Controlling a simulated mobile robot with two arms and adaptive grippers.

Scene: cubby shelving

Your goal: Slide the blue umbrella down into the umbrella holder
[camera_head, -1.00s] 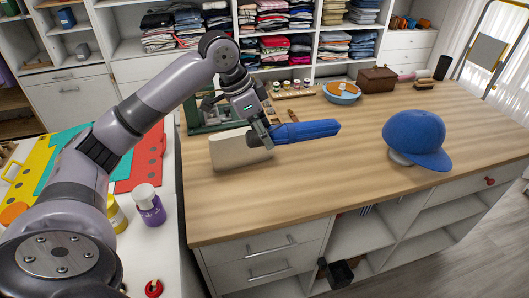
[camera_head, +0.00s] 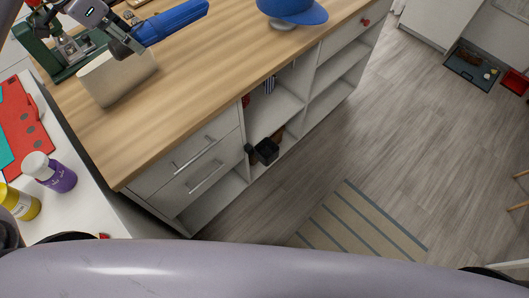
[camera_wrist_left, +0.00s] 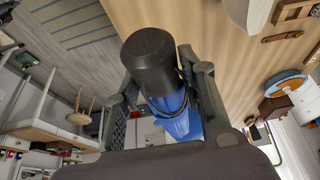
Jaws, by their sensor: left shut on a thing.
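The folded blue umbrella (camera_head: 172,22) is held above the wooden table, lying near level and pointing right in the head view. My left gripper (camera_head: 128,44) is shut on it near its handle end. In the left wrist view, the umbrella's black handle end (camera_wrist_left: 149,58) sits between the fingers of my left gripper (camera_wrist_left: 160,80), with blue fabric (camera_wrist_left: 178,122) beyond. My right gripper is not in view.
A blue cap (camera_head: 295,10) sits to the right. Cubbies below hold a black box (camera_head: 266,150). A striped rug (camera_head: 362,225) lies on open floor. A dark tray (camera_head: 472,68) lies further off.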

